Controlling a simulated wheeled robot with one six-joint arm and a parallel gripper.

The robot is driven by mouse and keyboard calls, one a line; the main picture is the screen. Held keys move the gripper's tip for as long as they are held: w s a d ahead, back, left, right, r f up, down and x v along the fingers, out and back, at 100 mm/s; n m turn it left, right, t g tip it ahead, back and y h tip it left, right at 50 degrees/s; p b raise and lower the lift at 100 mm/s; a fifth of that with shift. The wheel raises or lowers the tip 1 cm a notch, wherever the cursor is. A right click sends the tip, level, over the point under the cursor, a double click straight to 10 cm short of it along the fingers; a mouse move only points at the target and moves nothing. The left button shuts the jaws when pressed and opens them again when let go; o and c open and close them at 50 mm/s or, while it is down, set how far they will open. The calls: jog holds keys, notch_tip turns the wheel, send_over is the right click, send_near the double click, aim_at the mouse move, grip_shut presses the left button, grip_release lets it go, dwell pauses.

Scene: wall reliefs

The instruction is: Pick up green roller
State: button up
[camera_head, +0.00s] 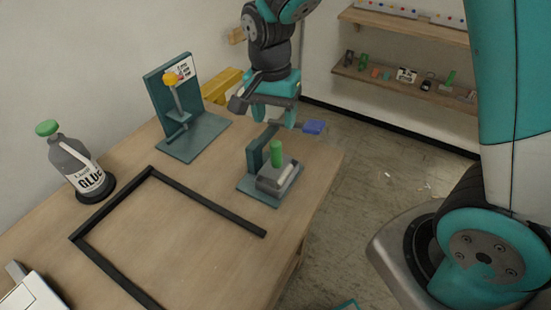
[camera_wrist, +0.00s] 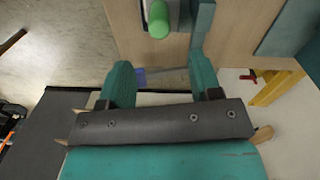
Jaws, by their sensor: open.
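The green roller shows in the head view as an upright green handle (camera_head: 277,153) above a grey block with a pale cylinder on its front side. It sits at a teal stand (camera_head: 252,188) near the table's right edge. In the wrist view the green handle (camera_wrist: 159,21) is at the top, seen nearly end-on. My gripper (camera_head: 274,116) is open and empty, behind and above the roller in the head view. In the wrist view the open fingers (camera_wrist: 161,72) lie below the green handle, apart from it. Much of the grey block is cut off there.
A teal stand with a yellow-topped tool (camera_head: 172,80), a glue bottle (camera_head: 75,160) and a black frame (camera_head: 190,199) are on the table (camera_head: 180,240). A blue piece (camera_head: 313,127) shows beside my gripper. Wall shelves (camera_head: 410,86) hold small items at back right.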

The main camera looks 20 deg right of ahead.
aim_at(276, 152)
notch_tip(276, 152, down, 5)
jog(key=shift+s, duration=0.1)
jog(key=shift+s+f+p, duration=0.15)
jog(key=shift+f+p, duration=0.4)
jog(key=shift+f, duration=0.8)
jog(key=shift+s+f+p, duration=0.15)
jog(key=shift+f+p, duration=0.35)
jog(key=shift+f, duration=0.85)
grip_shut()
jog(key=shift+r, duration=0.1)
notch_tip(276, 152, up, 20)
jog(key=b, duration=0.2)
jog(key=c, duration=0.7)
grip_release()
jog(key=shift+c, duration=1.2)
